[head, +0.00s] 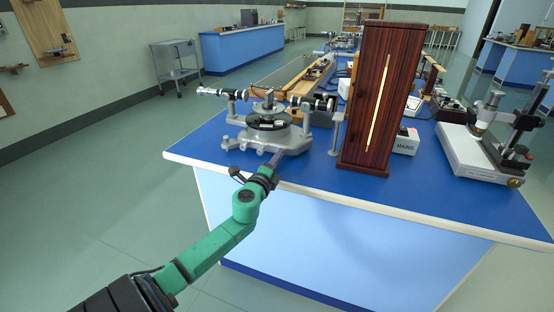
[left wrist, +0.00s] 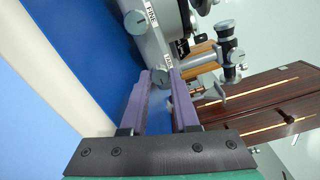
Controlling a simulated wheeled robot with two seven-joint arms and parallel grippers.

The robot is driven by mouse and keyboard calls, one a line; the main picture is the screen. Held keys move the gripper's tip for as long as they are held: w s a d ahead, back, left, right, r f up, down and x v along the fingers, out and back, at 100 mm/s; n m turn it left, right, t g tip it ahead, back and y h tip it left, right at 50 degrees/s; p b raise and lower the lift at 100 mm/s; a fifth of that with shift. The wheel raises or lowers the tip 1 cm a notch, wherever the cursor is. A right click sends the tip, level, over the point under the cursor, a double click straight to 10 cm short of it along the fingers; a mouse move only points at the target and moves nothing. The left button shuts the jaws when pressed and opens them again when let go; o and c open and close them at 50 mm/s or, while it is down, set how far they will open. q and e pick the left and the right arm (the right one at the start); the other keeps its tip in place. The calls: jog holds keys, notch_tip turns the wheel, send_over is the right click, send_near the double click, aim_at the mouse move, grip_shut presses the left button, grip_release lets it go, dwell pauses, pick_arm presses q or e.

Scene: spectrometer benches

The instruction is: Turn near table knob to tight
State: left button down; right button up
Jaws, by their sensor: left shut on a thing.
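A grey spectrometer (head: 262,141) with a round dark table (head: 268,121) stands near the front left of the blue bench. My left gripper (head: 275,160) reaches its near side from the front. In the left wrist view, the purple fingers of my left gripper (left wrist: 160,82) are shut on a small round grey knob (left wrist: 159,76) at their tips, by the spectrometer base. A second grey knob (left wrist: 135,22) sits farther up, beside a label that seems to read FINE. The label by the held knob is too small to read surely. My right gripper is not in view.
A tall wooden lamp housing (head: 362,110) with a bright slit stands right of the spectrometer. A box marked MAINS (head: 405,141) is behind it. A microscope-like instrument (head: 482,150) is at the right. The bench's front edge (head: 340,193) lies close below my gripper.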

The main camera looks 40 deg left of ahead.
pick_arm(q)
jog(key=shift+f, duration=0.1)
jog(key=c, duration=0.7)
grip_release()
jog(key=shift+o, duration=0.2)
